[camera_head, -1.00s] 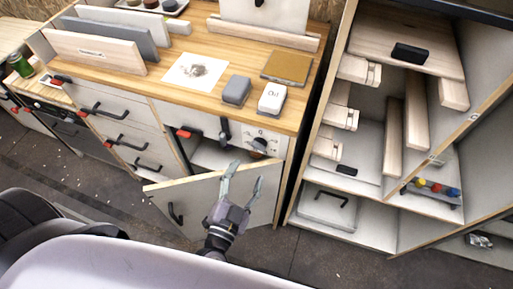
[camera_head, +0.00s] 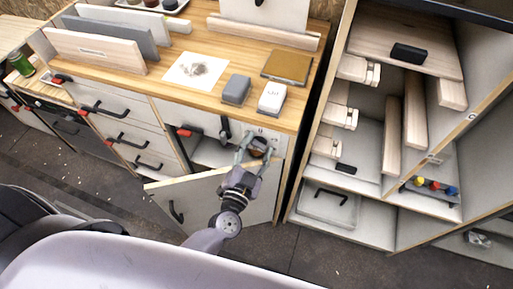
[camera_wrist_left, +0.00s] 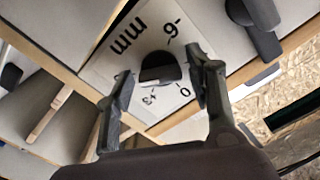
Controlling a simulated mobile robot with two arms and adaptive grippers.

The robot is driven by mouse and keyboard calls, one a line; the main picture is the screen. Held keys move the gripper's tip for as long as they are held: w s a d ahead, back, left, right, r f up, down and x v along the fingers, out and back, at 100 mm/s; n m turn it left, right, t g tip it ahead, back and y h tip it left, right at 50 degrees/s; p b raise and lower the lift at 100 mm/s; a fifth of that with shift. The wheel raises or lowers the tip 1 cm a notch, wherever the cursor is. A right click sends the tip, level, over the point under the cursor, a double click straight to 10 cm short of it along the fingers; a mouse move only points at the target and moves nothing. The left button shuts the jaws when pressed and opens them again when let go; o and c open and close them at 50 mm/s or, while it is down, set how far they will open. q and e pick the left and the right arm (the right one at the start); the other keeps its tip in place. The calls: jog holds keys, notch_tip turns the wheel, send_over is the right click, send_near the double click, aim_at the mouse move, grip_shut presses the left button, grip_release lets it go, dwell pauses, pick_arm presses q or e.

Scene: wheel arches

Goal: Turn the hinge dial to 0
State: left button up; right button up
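The hinge dial (camera_wrist_left: 158,68) is a dark round knob on a pale plate marked "mm", "0", "+3" and another number, in the left wrist view. In the head view the dial (camera_head: 259,143) is on the cabinet front under the worktop, partly hidden by my gripper. My left gripper (camera_head: 254,155) is open, with its fingers on either side of the dial. In the left wrist view a gap shows between the fingers (camera_wrist_left: 161,82) and the knob; contact is not clear. My right gripper is not in view.
A black handle (camera_wrist_left: 258,25) is beside the dial plate. The open cabinet door (camera_head: 200,200) hangs below the dial. A grey box (camera_head: 236,90) and a white box (camera_head: 272,98) stand on the worktop above. An open shelf unit (camera_head: 380,225) is to the right.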

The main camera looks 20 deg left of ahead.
pick_arm(q)
jog(key=c, duration=0.9)
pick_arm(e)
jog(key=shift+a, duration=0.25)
